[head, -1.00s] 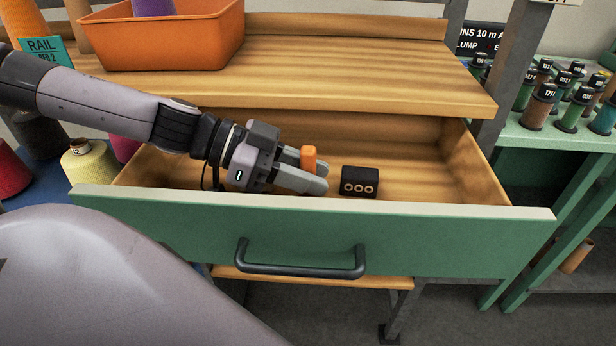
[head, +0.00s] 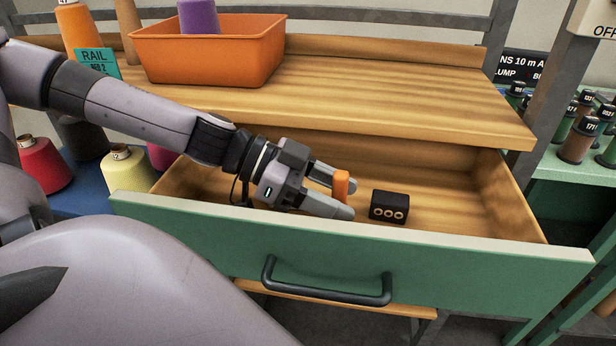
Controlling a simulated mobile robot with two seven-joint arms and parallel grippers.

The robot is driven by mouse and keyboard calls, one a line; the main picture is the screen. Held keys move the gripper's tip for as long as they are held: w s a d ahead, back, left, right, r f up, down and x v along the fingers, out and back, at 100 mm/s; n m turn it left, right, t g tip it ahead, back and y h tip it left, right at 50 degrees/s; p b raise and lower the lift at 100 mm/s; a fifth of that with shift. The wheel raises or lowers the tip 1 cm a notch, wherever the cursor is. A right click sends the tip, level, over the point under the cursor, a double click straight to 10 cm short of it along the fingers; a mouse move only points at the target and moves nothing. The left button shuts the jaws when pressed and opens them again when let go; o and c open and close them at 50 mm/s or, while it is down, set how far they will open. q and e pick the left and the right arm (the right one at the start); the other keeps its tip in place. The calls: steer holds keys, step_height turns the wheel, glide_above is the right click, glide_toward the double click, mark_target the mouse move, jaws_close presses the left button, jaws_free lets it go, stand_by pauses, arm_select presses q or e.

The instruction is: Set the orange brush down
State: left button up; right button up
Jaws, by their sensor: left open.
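The orange brush (head: 341,187) shows as a small upright orange piece inside the open drawer (head: 470,249). My left gripper (head: 346,197) reaches into the drawer from the left, low over its floor. Its jaws are open, one finger on the near side of the brush and one on the far side. The near finger hides the brush's lower end, so I cannot tell whether it touches the drawer floor. My right gripper is not in view.
A black block with three rings (head: 389,207) sits in the drawer just right of the brush. The drawer's right part is clear. The wooden top (head: 400,100) overhangs the drawer's back and carries an orange bin (head: 210,60). Yarn cones (head: 130,168) stand at left.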

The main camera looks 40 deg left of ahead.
arm_select(q)
steer(key=shift+r+p+v, duration=0.2)
steer(key=shift+p+v, duration=0.5)
steer(key=shift+v, duration=0.35)
steer(key=shift+s+a+r+p, duration=0.2)
steer(key=shift+s+a+p, duration=0.1)
steer(key=shift+a, duration=0.15)
steer(key=shift+s+a+r+p, duration=0.25)
steer(key=shift+a+p, duration=0.1)
steer(key=shift+a, duration=0.2)
steer(key=shift+v, duration=1.05)
steer(key=shift+s+a, duration=0.1)
steer(key=shift+a, duration=0.05)
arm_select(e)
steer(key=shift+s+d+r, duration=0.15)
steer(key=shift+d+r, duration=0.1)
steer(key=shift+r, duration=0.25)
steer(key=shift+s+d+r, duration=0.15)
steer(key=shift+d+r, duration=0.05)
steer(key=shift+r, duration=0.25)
